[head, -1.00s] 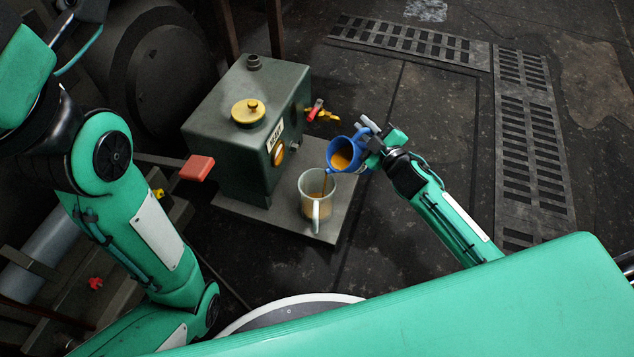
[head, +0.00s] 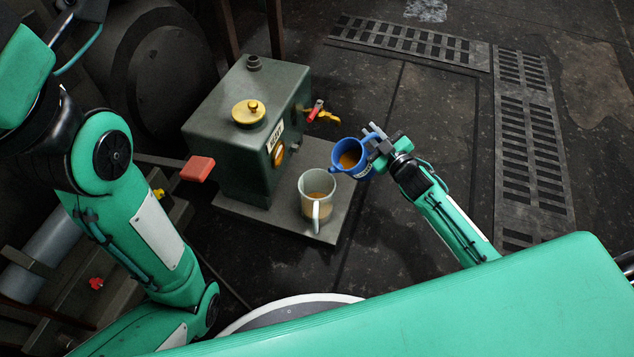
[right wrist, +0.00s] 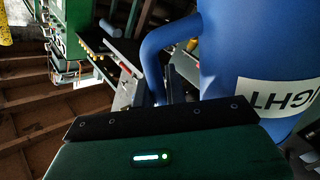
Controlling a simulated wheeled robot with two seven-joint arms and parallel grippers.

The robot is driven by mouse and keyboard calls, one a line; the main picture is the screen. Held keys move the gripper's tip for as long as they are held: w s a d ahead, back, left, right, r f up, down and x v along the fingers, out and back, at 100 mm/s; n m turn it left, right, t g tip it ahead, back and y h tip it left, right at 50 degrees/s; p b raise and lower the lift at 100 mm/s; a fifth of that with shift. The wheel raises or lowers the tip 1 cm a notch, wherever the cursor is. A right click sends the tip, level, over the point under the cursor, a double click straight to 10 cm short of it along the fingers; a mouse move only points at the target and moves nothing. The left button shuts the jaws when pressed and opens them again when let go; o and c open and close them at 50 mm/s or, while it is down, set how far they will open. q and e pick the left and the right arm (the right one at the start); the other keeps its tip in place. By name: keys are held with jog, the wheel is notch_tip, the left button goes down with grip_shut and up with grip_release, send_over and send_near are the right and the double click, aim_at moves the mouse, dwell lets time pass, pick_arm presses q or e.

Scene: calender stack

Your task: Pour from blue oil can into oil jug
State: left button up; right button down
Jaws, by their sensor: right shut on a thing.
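The blue oil can (head: 352,158) holds amber oil and is nearly upright, with its spout pointing left. My right gripper (head: 376,140) is shut on its handle. In the right wrist view the blue can (right wrist: 255,50) fills the right side, with a white label partly reading "IGHT" and its curved handle. The oil jug (head: 315,193), clear with a handle toward the viewer, stands on the grey base plate and holds some amber oil. The can is above and to the right of the jug, with no stream between them. My left arm shows at the left; its gripper is out of view.
A dark green tank (head: 235,130) with a yellow cap (head: 248,112), a red handle (head: 197,168) and a red-and-yellow valve stands just behind the jug on the base plate (head: 275,222). Floor grates (head: 520,140) lie at the right.

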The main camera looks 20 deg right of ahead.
jog(key=shift+w+d+f+m, duration=0.15)
jog(key=shift+d+f+m, duration=0.15)
jog(key=shift+d+f, duration=0.2)
jog(key=shift+w+d+f+m+b, duration=0.75)
jog(key=shift+d+f+m+b, duration=0.35)
jog(key=shift+d+f+m, duration=2.4)
jog(key=shift+n, duration=0.4)
jog(key=r+p, duration=0.2)
jog(key=p, duration=0.1)
jog(key=a+r+p, duration=0.1)
jog(key=r+p, duration=0.1)
jog(key=p, duration=0.1)
jog(key=shift+a+r, duration=0.15)
jog(key=shift+r, duration=0.25)
